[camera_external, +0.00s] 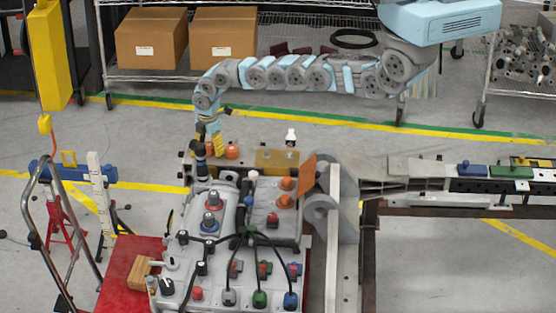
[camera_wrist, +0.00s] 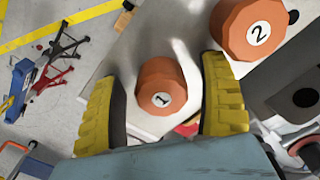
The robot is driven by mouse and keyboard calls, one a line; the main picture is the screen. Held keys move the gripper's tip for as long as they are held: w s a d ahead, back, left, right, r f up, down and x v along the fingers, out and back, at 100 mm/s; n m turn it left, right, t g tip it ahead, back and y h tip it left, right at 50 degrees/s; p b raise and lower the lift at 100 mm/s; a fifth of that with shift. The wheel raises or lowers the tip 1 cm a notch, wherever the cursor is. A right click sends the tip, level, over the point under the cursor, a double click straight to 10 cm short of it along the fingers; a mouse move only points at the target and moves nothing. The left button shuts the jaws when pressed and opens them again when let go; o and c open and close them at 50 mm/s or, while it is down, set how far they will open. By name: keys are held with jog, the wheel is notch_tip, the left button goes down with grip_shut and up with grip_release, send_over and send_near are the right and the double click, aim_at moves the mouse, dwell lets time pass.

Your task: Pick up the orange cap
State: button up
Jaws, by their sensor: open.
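Two orange caps show in the wrist view. The cap marked 1 (camera_wrist: 160,85) is between the two yellow fingers of my gripper (camera_wrist: 162,73), with visible gaps at its sides. The cap marked 2 (camera_wrist: 245,22) is beyond the right fingertip, cut off by the top edge. In the external view my gripper (camera_external: 210,142) points down at the back left of the grey chassis (camera_external: 218,213). An orange cap (camera_external: 232,151) sits just right of the fingers there. The fingers partly hide what is between them. My gripper is open.
More orange parts (camera_external: 286,202) sit farther right on the chassis, near an upright orange plate (camera_external: 307,174). Black cables and several coloured connectors (camera_external: 260,298) cover its front. A small white bottle-like item (camera_external: 291,137) stands behind. A red surface (camera_external: 128,268) lies left.

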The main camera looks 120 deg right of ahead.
aim_at(211, 144)
jog(key=c, duration=0.9)
jog(key=shift+r, duration=0.1)
jog(key=shift+c, duration=0.2)
notch_tip(211, 144, up, 4)
jog(key=shift+f+p, duration=0.25)
jog(key=shift+p, duration=0.55)
jog(key=shift+s+a+r, duration=0.1)
jog(key=shift+a+r, duration=0.2)
jog(key=shift+s+a+r+p, duration=0.25)
jog(key=shift+s+r+p, duration=0.1)
jog(key=shift+s+r, duration=0.15)
jog(key=shift+s+a+r, duration=0.45)
jog(key=shift+a+r, duration=0.05)
jog(key=shift+r, duration=0.25)
jog(key=s+a+r+p, duration=0.6)
jog(key=s+a+p, duration=0.1)
jog(key=s+p, duration=0.1)
jog(key=shift+a+p, duration=0.35)
jog(key=shift+p, duration=0.3)
